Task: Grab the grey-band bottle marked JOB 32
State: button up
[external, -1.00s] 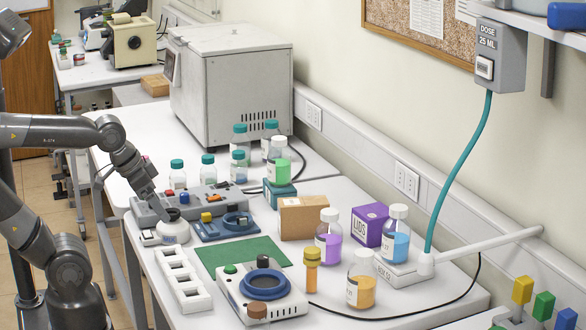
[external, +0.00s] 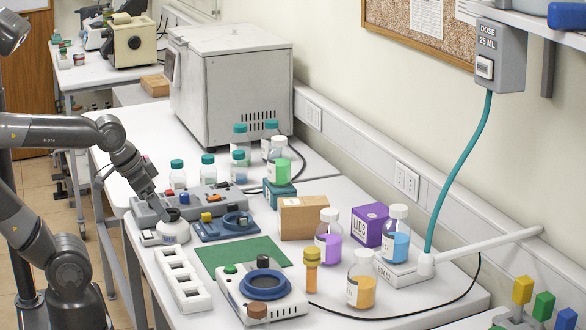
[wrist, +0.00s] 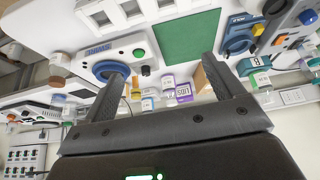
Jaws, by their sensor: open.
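My gripper (wrist: 165,66) is open, with nothing between its dark fingers in the wrist view. In the external view my arm ends at the bench's left side, well apart from the bottles at right. A purple-filled bottle (external: 329,244), a blue-filled bottle (external: 396,244) on a white stand and an orange-filled bottle (external: 361,290) stand upright there. A green-filled bottle (external: 278,170) is on a teal block further back. Their labels are too small to read, so I cannot tell which is JOB 32 or has the grey band.
A green mat (external: 240,256), white rack (external: 184,282) and blue-ringed device (external: 262,290) lie between my arm and the front bottles. A cardboard box (external: 302,218), purple LIDS box (external: 369,224) and small amber vial (external: 312,272) stand nearby. A teal hose (external: 461,160) hangs at right.

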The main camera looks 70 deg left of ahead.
jog(key=w+r, duration=0.4)
jog(key=w, duration=0.6)
jog(key=n+g+y, duration=0.1)
jog(key=n, duration=0.1)
send_near(332, 225)
jog(key=shift+w+a+f, duration=0.2)
jog(key=shift+w+a, duration=0.05)
jog(key=shift+a, duration=0.2)
jog(key=shift+w+a+f, duration=0.25)
jog(key=shift+a, duration=0.2)
jog(key=x, duration=1)
jog(key=shift+a+f, duration=0.1)
jog(key=shift+f, duration=0.05)
jog(key=shift+c, duration=0.3)
jog(key=c, duration=1.3)
